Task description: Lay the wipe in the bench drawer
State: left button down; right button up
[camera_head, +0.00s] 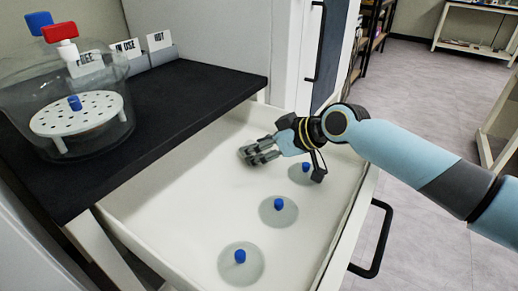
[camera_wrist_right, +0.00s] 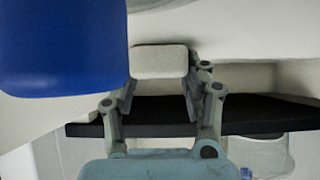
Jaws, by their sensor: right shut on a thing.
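The bench drawer (camera_head: 190,185) is pulled open below the black bench top, with a white interior. My right gripper (camera_head: 250,153) reaches into it from the right, over its back half. In the right wrist view my gripper (camera_wrist_right: 160,85) is shut on a small pale, rounded rectangular thing, which I take to be the wipe (camera_wrist_right: 160,60). In the head view the wipe cannot be told apart from the fingers and the white drawer. Whether it touches the drawer floor is unclear. My left gripper is not in view.
Three clear round pieces with blue knobs (camera_head: 240,257) (camera_head: 279,205) (camera_head: 306,167) stand along the drawer's right side. A large blue shape (camera_wrist_right: 65,45) is close to the wrist camera. A glass vessel (camera_head: 105,125) and label cards (camera_head: 160,40) stand on the bench top (camera_head: 190,100).

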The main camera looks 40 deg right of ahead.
jog(key=shift+f, duration=0.1)
jog(key=o, duration=1.3)
jog(key=shift+s+d+r, duration=0.1)
jog(key=shift+s+r, duration=0.05)
jog(key=shift+r, duration=0.15)
jog(key=p+v, duration=0.2)
jog(key=v, duration=0.5)
